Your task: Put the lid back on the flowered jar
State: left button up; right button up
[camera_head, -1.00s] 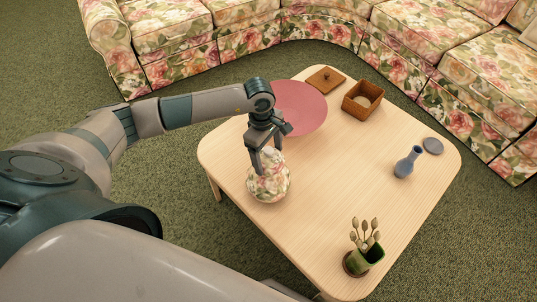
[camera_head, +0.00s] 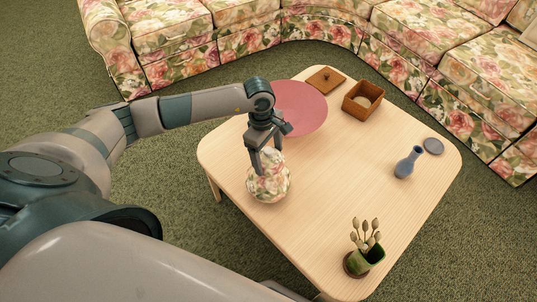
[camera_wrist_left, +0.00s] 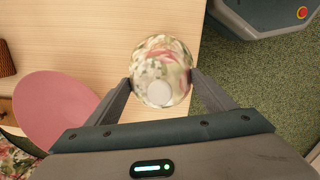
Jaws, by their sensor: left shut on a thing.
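The flowered jar (camera_head: 268,187), round and cream with pink and green flowers, stands upright at the table's left edge. My left gripper (camera_head: 268,160) points down over it, with its fingers on either side of a pale flowered piece at the jar's top, which looks like the lid. In the left wrist view the lid (camera_wrist_left: 160,94) shows from above with a pale round spot, and the gripper (camera_wrist_left: 161,80) is shut on its sides. I cannot tell whether the lid rests on the jar or hangs just above it. My right gripper is not in view.
A pink round mat (camera_head: 300,108) lies behind the jar. An open wooden box (camera_head: 362,103) and a flat wooden lid (camera_head: 325,79) are at the back. A blue vase (camera_head: 407,164), a grey-blue disc (camera_head: 433,146) and a green potted plant (camera_head: 368,258) stand right. The table's middle is clear.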

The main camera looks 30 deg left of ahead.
aim_at(270, 150)
pick_arm(q)
jog(key=shift+s+f+b, duration=0.1)
jog(key=shift+s+b, duration=0.05)
jog(key=shift+b, duration=0.25)
dwell(0.3)
jog(key=shift+a+f, duration=0.1)
jog(key=shift+f, duration=0.05)
dwell(0.4)
jog(key=shift+f+b, duration=0.15)
jog(key=shift+b, duration=0.5)
dwell(0.3)
jog(key=o, duration=1.3)
jog(key=shift+o, duration=0.4)
jog(key=shift+r, duration=0.2)
jog(key=shift+w+d+r+p, duration=0.15)
jog(key=shift+r+p, duration=0.5)
jog(key=shift+r, duration=0.35)
jog(key=shift+w+d+r+p, duration=0.1)
jog(key=shift+w+r+p, duration=0.05)
jog(key=shift+r+p, duration=1.2)
jog(key=shift+r, duration=1.05)
